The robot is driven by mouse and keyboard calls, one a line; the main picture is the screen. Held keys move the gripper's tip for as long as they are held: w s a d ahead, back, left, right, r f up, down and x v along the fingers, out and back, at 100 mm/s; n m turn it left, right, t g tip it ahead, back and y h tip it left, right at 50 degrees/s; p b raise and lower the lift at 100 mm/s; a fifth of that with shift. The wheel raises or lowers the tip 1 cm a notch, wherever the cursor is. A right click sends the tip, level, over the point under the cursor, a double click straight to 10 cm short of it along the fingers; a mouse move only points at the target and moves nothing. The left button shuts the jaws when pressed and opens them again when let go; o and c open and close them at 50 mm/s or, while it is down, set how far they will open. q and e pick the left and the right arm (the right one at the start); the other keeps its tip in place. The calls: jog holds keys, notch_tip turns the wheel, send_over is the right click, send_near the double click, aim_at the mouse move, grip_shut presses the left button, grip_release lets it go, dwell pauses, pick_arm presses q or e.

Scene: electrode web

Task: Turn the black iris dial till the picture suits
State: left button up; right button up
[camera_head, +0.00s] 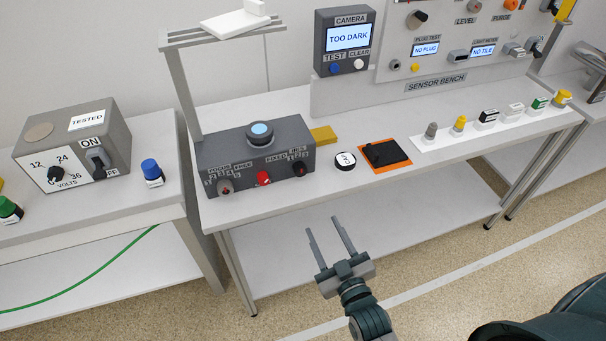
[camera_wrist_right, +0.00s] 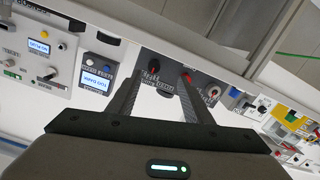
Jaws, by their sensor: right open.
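The black iris dial (camera_head: 299,168) is the right-hand knob on the front of a dark grey camera box (camera_head: 225,155). In the wrist view the dial (camera_wrist_right: 153,66) shows beyond the fingers, near the left fingertip. A red knob (camera_head: 263,179) and a focus knob (camera_head: 224,187) sit to its left in the head view. The camera display (camera_head: 348,37) reads "TOO DARK". My right gripper (camera_head: 323,224) is open and empty, in front of the bench and below the dial, apart from it. My left gripper is not in view.
A white round piece (camera_head: 345,161) and a black piece on an orange-edged mat (camera_head: 406,161) lie right of the box. Several plugs stand on a white strip (camera_head: 430,146). A grey post (camera_head: 184,95) rises at the box's left. Space before the bench is clear.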

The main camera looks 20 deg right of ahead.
aim_at(301, 173)
notch_tip(301, 173, up, 3)
jog(key=shift+d+f+t, duration=0.15)
jog(key=shift+f+t, duration=0.05)
jog(key=shift+t, duration=0.1)
jog(key=shift+w, duration=0.15)
jog(key=w+p, duration=0.1)
jog(key=w, duration=0.4)
jog(key=w+p, duration=0.2)
jog(key=w, duration=0.3)
jog(key=w+p, duration=0.1)
jog(key=w, duration=0.5)
jog(key=shift+a+p, duration=0.25)
jog(key=shift+p, duration=0.1)
jog(key=shift+w, duration=0.6)
jog(key=c, duration=1.1)
jog(key=shift+o, duration=0.2)
